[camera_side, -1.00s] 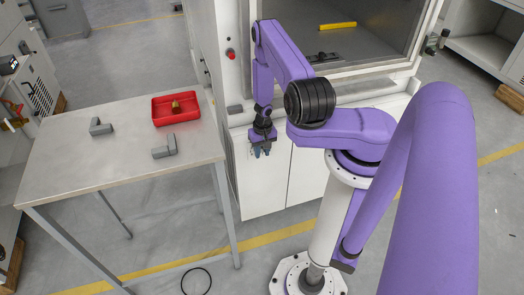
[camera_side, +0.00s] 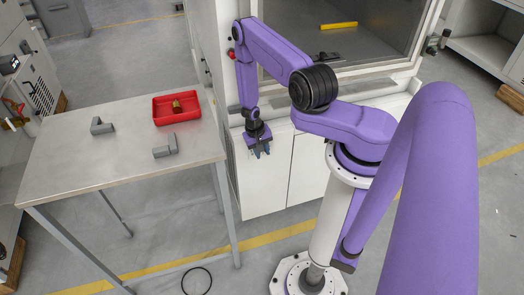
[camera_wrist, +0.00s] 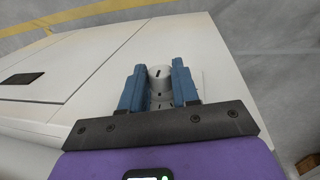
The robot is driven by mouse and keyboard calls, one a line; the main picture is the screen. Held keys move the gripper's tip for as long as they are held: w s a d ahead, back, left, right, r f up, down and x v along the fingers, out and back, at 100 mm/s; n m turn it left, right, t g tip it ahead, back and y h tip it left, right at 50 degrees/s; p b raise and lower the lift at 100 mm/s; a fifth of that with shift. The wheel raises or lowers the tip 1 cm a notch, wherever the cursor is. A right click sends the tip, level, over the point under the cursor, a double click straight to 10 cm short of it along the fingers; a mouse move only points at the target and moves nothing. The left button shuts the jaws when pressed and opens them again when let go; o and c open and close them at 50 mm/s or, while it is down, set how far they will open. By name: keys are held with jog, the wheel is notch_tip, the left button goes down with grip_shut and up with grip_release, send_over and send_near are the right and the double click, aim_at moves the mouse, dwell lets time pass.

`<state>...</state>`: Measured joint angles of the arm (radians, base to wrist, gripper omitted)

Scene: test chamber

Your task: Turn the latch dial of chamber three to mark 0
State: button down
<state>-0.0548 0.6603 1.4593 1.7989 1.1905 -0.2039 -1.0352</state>
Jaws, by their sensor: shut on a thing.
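The latch dial (camera_wrist: 158,76) is a small light grey cylinder with a short dark mark on its end, on the white cabinet front. It stands between the blue fingers of my gripper (camera_wrist: 159,78) in the wrist view, and the gripper is shut on it. In the side view my gripper (camera_side: 262,152) is at the lower front of the white chamber (camera_side: 260,182), and the dial is hidden behind it. I cannot read any scale numbers around the dial.
A metal table (camera_side: 80,165) stands to the left, holding a red tray (camera_side: 160,119) with a brass-coloured piece (camera_side: 177,106) and two grey angle pieces (camera_side: 101,126) (camera_side: 166,147). A yellow bar (camera_side: 338,26) lies inside the chamber window. A black cable loop lies on the floor.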

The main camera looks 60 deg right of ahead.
jog(key=shift+w+g+h, duration=0.4)
jog(key=shift+a+g+h, duration=0.15)
jog(key=shift+g+h, duration=0.15)
dwell(0.5)
jog(key=c, duration=0.8)
grip_release()
jog(key=shift+s, duration=0.15)
jog(key=v, duration=1.7)
jog(key=shift+a+r, duration=0.1)
jog(key=shift+r, duration=0.15)
